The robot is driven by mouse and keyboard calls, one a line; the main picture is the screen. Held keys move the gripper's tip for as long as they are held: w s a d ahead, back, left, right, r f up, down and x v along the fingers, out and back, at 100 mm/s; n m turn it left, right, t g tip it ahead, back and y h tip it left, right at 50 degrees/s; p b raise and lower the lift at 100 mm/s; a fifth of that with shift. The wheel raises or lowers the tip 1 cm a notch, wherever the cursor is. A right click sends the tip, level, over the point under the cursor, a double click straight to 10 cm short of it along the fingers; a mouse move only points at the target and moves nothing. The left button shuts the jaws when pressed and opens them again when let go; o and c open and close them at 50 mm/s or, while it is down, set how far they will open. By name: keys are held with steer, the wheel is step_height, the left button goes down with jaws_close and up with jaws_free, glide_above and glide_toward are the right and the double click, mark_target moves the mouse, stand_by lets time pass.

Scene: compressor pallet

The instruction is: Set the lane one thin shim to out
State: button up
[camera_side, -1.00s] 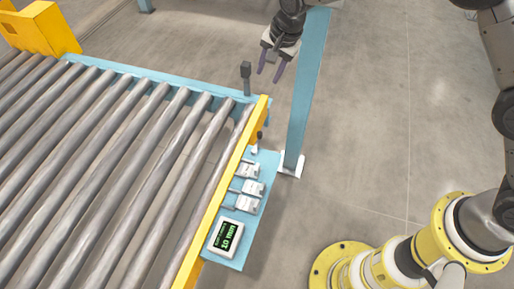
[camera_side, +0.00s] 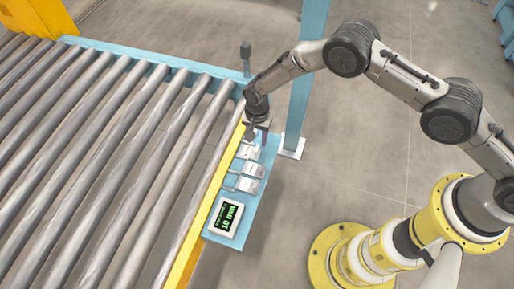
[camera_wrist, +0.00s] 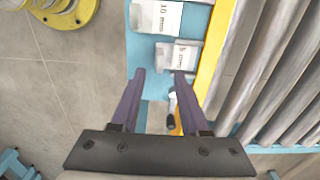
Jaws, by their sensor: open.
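The shim marked 5 mm (camera_wrist: 178,58), seemingly the thin one, is a white block on the blue side plate (camera_wrist: 140,50); it also shows in the side view (camera_side: 249,151). My gripper (camera_wrist: 161,74) is open and points down at the plate. Its fingertips are just short of the 5 mm shim in the wrist view, with no visible contact. In the side view my gripper (camera_side: 257,132) hangs over the plate's far end, partly hiding it. A small lever with a pale, dark-tipped handle (camera_wrist: 172,110) shows between the fingers.
The block marked 10 mm (camera_wrist: 157,15) is beside the 5 mm one. Another white block (camera_side: 247,185) and a display (camera_side: 225,217), apparently reading 10 mm, are farther along the plate. A yellow rail (camera_side: 215,185) and rollers (camera_side: 120,150) run alongside. A blue post (camera_side: 302,90) stands close by.

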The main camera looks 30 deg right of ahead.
mark_target(257, 148)
step_height(257, 148, down, 7)
steer(key=shift+r, duration=0.1)
steer(key=shift+c, duration=0.3)
jaws_close()
stand_by(1.4)
